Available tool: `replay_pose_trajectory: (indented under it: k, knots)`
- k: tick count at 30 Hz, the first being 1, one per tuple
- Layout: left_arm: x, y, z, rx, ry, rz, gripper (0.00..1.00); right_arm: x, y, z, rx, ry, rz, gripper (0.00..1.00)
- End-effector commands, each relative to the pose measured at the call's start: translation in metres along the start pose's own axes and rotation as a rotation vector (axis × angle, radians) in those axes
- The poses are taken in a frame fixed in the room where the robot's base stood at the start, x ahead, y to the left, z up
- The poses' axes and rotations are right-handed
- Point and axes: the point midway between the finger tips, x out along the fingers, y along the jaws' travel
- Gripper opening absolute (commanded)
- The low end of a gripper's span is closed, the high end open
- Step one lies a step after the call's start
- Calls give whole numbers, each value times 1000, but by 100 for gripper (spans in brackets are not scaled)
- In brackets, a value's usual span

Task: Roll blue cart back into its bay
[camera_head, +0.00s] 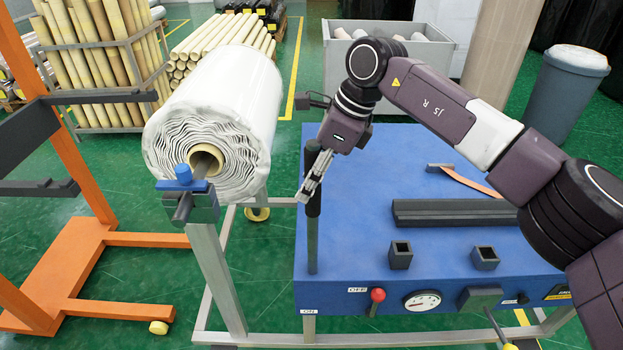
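The blue cart (370,240) has a flat blue top on a grey metal frame, in the right half of the head view. Its front edge carries a red knob, a gauge and ON/OFF labels. A black upright post (312,235) stands at its left front corner. My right gripper (308,189) is at the upper part of this post, with its fingers pointing down and crossing it in the picture. The fingers look close together, but I cannot tell whether they are shut around the post or only in front of it. My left gripper is not in view. No bay is clearly recognisable.
A large wrapped white roll (225,110) sits on a grey stand left of the cart. An orange wheeled frame (75,275) stands at far left. A grey bin (390,55) and grey barrel (565,95) stand behind. Green floor (120,205) shows between the orange frame and the stand.

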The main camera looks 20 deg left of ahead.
Motion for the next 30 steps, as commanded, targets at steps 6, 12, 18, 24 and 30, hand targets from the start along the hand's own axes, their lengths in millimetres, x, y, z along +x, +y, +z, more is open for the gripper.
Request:
replay_pose_trajectory:
  k: [6,12,18,24,30]
  knots:
    - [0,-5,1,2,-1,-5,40,1,0,-1,0,2,1,42]
    - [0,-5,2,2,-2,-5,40,-15,-1,-1,0,2,-1,42]
    - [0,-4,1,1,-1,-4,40,-56,-1,0,-1,2,-3,42]
    - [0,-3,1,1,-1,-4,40,-95,0,0,-1,2,-2,42]
    - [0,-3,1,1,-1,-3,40,-116,0,0,-1,2,1,42]
